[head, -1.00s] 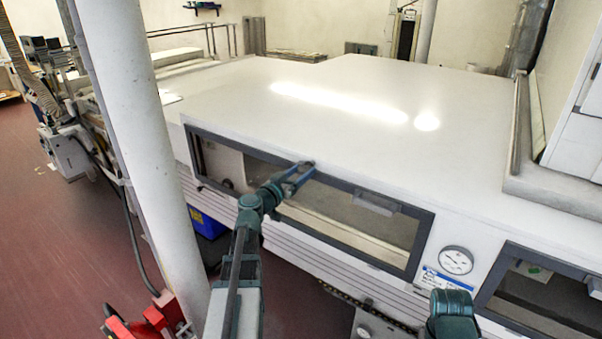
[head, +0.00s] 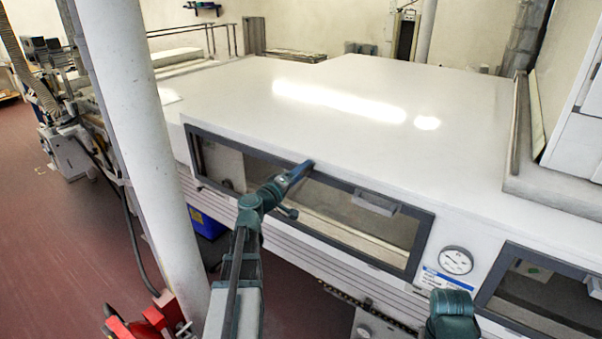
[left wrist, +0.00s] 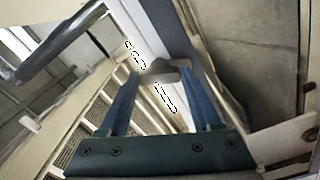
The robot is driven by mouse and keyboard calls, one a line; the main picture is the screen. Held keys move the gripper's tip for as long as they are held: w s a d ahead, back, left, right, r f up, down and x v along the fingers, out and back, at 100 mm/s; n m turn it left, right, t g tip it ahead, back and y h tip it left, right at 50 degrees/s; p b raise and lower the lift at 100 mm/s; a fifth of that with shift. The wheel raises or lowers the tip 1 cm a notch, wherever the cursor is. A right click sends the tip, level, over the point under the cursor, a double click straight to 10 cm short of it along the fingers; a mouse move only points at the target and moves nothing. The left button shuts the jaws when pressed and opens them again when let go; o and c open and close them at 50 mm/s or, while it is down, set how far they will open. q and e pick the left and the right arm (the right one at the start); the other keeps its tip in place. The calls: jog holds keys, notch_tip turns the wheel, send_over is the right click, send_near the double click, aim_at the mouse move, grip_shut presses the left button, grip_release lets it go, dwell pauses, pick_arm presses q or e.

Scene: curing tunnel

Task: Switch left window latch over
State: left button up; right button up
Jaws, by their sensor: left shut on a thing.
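The left window (head: 407,272) is a long dark-framed pane in the front of the white tunnel housing. My left gripper (head: 304,168) is at its upper frame, near the middle. In the left wrist view, the two blue fingers of my left gripper (left wrist: 163,73) are shut on a small grey latch (left wrist: 165,66), one finger on each side. In the head view the gripper hides this latch. My right gripper is out of view; only a teal part of my right arm shows at the bottom.
A second grey handle or latch (head: 375,203) sits farther right on the same frame. A round gauge (head: 456,260) and another window (head: 492,284) lie to the right. A white pillar (head: 140,150) stands close on the left, with a red object (head: 140,325) at its foot.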

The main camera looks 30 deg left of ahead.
pick_arm(q)
jog(key=n, duration=0.4)
jog(key=shift+n, duration=0.4)
dwell(0.4)
jog(key=o, duration=1.4)
